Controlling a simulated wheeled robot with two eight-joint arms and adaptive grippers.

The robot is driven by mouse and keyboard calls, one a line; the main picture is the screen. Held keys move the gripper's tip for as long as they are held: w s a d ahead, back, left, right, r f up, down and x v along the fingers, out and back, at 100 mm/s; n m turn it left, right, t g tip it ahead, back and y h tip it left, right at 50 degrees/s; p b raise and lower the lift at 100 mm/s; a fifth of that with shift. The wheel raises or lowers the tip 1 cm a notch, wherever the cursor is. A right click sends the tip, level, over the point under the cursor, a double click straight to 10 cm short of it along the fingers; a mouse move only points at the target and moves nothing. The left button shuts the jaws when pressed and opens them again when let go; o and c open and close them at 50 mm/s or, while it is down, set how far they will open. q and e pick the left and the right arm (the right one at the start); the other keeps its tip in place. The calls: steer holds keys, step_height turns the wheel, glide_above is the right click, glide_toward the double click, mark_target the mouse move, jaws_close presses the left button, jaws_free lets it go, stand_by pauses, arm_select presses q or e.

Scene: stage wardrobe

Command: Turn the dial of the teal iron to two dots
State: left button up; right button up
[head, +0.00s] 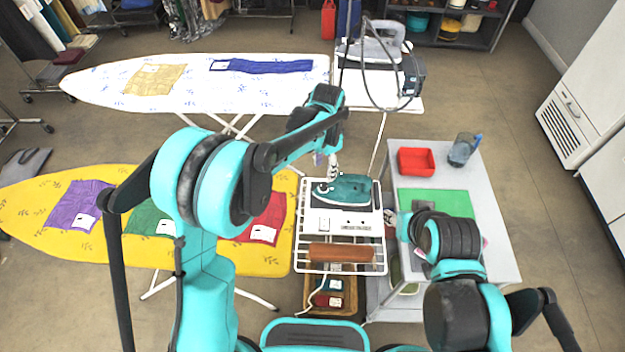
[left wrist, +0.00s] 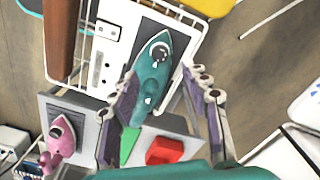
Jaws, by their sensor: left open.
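The teal iron (head: 352,188) rests on the white wire-framed stand in the middle of the head view. In the left wrist view the teal iron (left wrist: 150,92) lies between my fingers in the picture, with a dark round part (left wrist: 160,50) near its upper end that looks like the dial. Its dots and setting are too small to read. My left gripper (left wrist: 163,85) is open and empty, pointing down over the iron. In the head view the left gripper (head: 331,166) is at the iron's far side; contact cannot be judged. My right gripper is hidden behind its own arm.
A panel with sockets (head: 345,222) and a brown roll (head: 341,253) share the stand. A yellow ironing board (head: 30,215) stands left.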

mark_target(324, 185)
arm_select(q)
steer(key=shift+w+f, duration=0.1)
steer(key=shift+f, duration=0.25)
step_height(324, 185, down, 8)
steer(key=shift+r+b, duration=0.2)
steer(key=shift+b, duration=0.9)
jaws_close()
